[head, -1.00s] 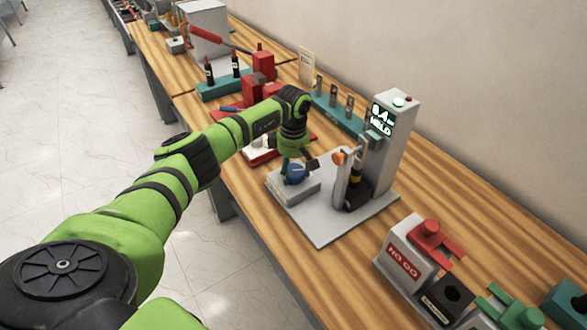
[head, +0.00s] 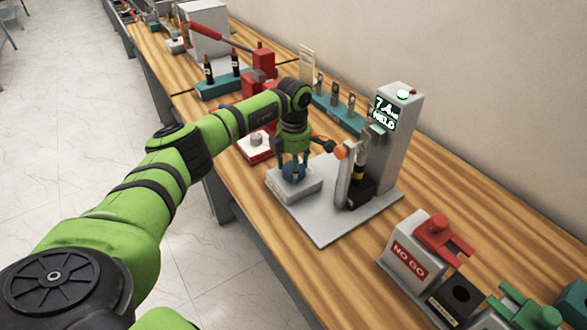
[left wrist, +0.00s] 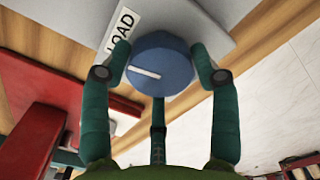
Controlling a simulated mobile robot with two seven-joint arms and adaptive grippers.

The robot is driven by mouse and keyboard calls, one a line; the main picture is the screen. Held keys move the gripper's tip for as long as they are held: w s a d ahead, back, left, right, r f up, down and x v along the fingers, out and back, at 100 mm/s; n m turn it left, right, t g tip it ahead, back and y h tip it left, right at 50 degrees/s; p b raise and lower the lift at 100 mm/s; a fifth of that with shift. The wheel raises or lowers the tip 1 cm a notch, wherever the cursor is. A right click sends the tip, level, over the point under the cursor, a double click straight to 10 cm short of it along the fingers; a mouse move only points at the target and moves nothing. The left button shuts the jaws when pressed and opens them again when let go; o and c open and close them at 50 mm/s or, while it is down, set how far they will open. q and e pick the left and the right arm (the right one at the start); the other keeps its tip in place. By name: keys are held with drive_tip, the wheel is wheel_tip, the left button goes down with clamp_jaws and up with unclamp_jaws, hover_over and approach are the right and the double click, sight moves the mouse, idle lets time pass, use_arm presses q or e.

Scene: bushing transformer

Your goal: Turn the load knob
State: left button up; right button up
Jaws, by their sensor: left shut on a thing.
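The load knob (left wrist: 160,62) is a round blue knob with a white pointer line, beside a white label with the word LOAD (left wrist: 120,28) in the left wrist view. In the head view the knob (head: 293,171) sits on a low grey block (head: 300,190) on the tester's base plate. My left gripper (left wrist: 161,70) points down over it, its fingers shut around the knob from either side. In the head view my left gripper (head: 293,168) partly hides the knob. The tester's display (head: 385,114) reads about "7.4" above "HELD", the small unit text unclear. My right gripper is not in view.
The tester's grey column (head: 395,150) stands right of the knob, with an orange-tipped part (head: 341,152) close to my left wrist. A red-based fixture (head: 256,142) lies behind. A NO GO box (head: 408,255) stands at the front right.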

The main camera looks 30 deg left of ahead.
use_arm(q)
drive_tip(key=n+b, duration=0.1)
drive_tip(key=n, duration=0.5)
drive_tip(key=shift+d+f, duration=0.15)
drive_tip(key=n, duration=0.6)
drive_tip(key=shift+n, duration=0.4)
drive_tip(key=o, duration=1.1)
drive_tip(key=shift+o, duration=0.2)
drive_tip(key=shift+w, duration=0.1)
wheel_tip(320, 180, up, 12)
